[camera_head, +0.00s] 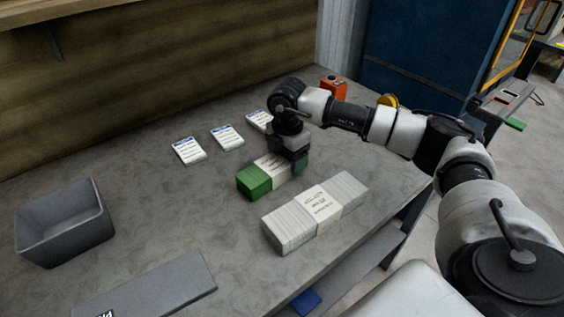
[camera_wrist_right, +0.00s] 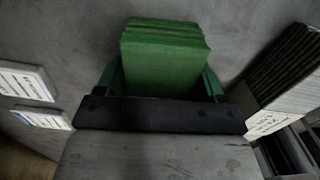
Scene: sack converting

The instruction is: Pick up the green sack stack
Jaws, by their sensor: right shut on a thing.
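The green sack stack (camera_head: 255,182) lies on the grey table, with a pale paper band around its middle. My right gripper (camera_head: 291,158) is over its far right end, pointing down, and is shut on it. In the right wrist view the green stack (camera_wrist_right: 165,60) sits between the two green fingers of my right gripper (camera_wrist_right: 162,82). The stack appears to rest on the table; I cannot tell whether it is raised at all. My left gripper is not in view.
A white sack stack (camera_head: 290,229) with a paper band lies close in front; its edge shows in the right wrist view (camera_wrist_right: 285,75). Several label cards (camera_head: 188,151) lie behind. A grey bin (camera_head: 62,228) stands at left, a grey panel (camera_head: 150,287) at the front, an orange item (camera_head: 334,88) at the back.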

